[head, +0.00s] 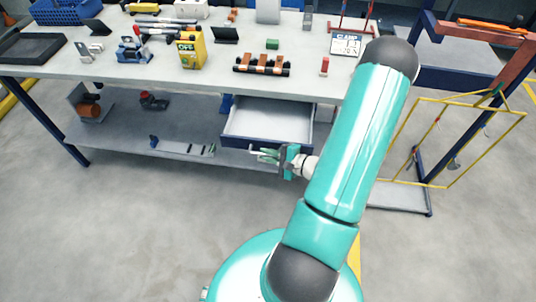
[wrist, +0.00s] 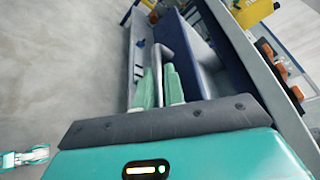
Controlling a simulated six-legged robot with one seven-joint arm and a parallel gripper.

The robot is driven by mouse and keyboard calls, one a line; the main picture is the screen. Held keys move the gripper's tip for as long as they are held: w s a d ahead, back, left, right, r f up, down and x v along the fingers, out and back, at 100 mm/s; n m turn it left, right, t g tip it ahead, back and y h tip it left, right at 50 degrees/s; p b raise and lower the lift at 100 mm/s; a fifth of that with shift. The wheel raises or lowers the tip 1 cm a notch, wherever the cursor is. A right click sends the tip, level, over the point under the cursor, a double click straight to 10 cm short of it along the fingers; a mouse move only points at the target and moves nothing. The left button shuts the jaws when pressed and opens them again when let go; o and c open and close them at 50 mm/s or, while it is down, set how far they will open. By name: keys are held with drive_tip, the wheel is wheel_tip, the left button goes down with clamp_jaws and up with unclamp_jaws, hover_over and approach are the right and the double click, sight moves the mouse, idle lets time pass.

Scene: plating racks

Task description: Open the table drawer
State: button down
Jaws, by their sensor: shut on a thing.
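The table drawer (head: 268,122) is pulled out from under the table top (head: 130,62), and its pale, empty inside shows in the head view. Its dark blue front also shows in the wrist view (wrist: 196,60). A light bar handle (head: 256,149) stands off the drawer front. My gripper (head: 268,154) is at that handle, with its green fingers shut on it. In the wrist view the fingers (wrist: 160,85) point along the drawer front, with the grey handle (wrist: 163,45) between them. Part of the handle is hidden by the fingers.
The table top holds a yellow box (head: 191,48), a brown rack (head: 262,65) and several tools. A lower shelf (head: 120,133) carries a metal bracket (head: 183,147). A yellow frame (head: 455,140) hangs at the right. The floor in front is clear.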

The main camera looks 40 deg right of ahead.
drive_tip(key=c, duration=1.8)
unclamp_jaws()
drive_tip(key=shift+o, duration=0.2)
drive_tip(key=v, duration=1.3)
drive_tip(key=shift+s, duration=0.4)
drive_tip(key=shift+d, duration=0.1)
